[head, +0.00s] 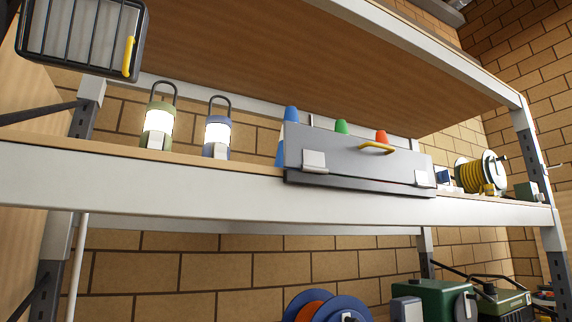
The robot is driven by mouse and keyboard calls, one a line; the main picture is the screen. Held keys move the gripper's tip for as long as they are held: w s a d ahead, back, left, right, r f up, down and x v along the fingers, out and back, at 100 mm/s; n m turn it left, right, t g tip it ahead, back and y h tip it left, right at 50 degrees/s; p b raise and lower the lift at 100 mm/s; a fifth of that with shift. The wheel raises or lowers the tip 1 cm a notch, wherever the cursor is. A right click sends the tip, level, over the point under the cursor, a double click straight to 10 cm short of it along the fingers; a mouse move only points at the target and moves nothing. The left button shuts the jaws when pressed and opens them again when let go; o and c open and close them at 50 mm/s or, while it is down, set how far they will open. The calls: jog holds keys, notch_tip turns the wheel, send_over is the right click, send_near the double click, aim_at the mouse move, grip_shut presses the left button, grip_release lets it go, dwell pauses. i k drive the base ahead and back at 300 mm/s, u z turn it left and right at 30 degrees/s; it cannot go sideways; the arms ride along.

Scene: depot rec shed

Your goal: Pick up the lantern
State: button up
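Two lanterns stand upright side by side on the shelf in the head view. The left one (158,122) has a green body, a glowing white middle and a dark loop handle. The right one (217,134) is blue-grey, with the same glowing middle and loop handle. Their lower parts show just behind the shelf's front edge. My gripper is not in view, so its place relative to the lanterns does not show.
A grey case (350,158) with a yellow handle stands right of the lanterns, with coloured cone tips behind it. A cable reel (482,172) is farther right. A black barred object (80,38) is at upper left. The shelf beam (130,188) runs in front.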

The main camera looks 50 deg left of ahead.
aim_at(218, 127)
jog(key=z, duration=0.1)
jog(key=k, duration=1.2)
jog(key=u, duration=1.5)
jog(key=i, duration=0.4)
jog(key=z, duration=0.05)
